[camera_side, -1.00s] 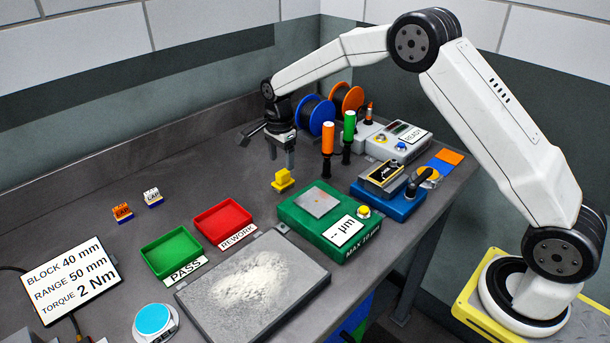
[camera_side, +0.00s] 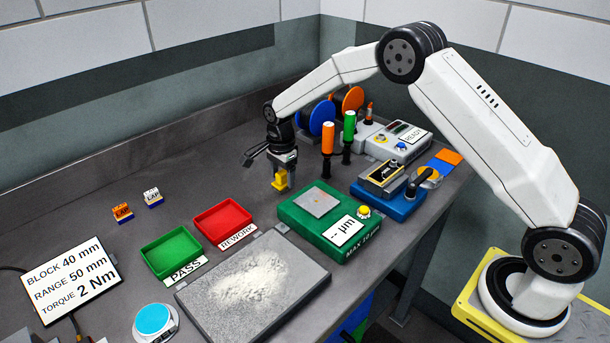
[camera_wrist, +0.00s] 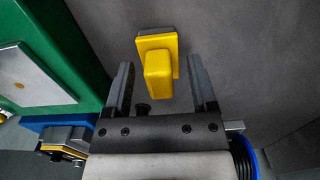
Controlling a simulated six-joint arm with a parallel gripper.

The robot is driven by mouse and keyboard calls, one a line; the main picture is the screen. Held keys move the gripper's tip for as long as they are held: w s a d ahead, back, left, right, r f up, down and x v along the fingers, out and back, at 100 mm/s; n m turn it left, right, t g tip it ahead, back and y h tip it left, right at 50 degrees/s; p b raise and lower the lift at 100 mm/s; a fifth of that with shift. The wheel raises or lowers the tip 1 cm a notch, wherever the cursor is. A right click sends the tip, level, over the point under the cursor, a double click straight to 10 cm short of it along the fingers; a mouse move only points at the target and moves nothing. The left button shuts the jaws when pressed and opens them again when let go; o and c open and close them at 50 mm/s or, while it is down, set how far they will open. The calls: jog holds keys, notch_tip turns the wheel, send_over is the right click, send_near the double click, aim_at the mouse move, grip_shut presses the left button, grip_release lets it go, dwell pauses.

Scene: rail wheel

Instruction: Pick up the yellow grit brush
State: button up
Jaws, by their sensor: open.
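The yellow grit brush (camera_side: 281,181) stands on the grey bench behind the green gauge box. In the wrist view the yellow brush (camera_wrist: 158,68) shows its block handle and wider base, with a grey edge at the far side. My gripper (camera_side: 280,184) points down over the brush, its fingers low beside the handle. In the wrist view my gripper (camera_wrist: 160,78) is open, one finger on each side of the handle. A gap shows between the handle and each finger. The bristles underneath are hidden.
The green gauge box (camera_side: 318,212) is close in front. A red rework tray (camera_side: 223,221) and green pass tray (camera_side: 172,252) lie to the left. An orange-handled tool (camera_side: 328,138) and a green-handled tool (camera_side: 349,128) stand at right. Bench left of the brush is clear.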

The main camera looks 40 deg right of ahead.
aim_at(284, 172)
grip_shut()
jog(key=shift+r, duration=0.1)
jog(key=shift+r, duration=0.45)
jog(key=r, duration=0.2)
jog(key=shift+s+r, duration=0.2)
jog(key=shift+r, duration=0.1)
jog(key=s+r, duration=0.9)
jog(key=s, duration=0.4)
jog(key=shift+s+r, duration=0.2)
jog(key=shift+s, duration=0.1)
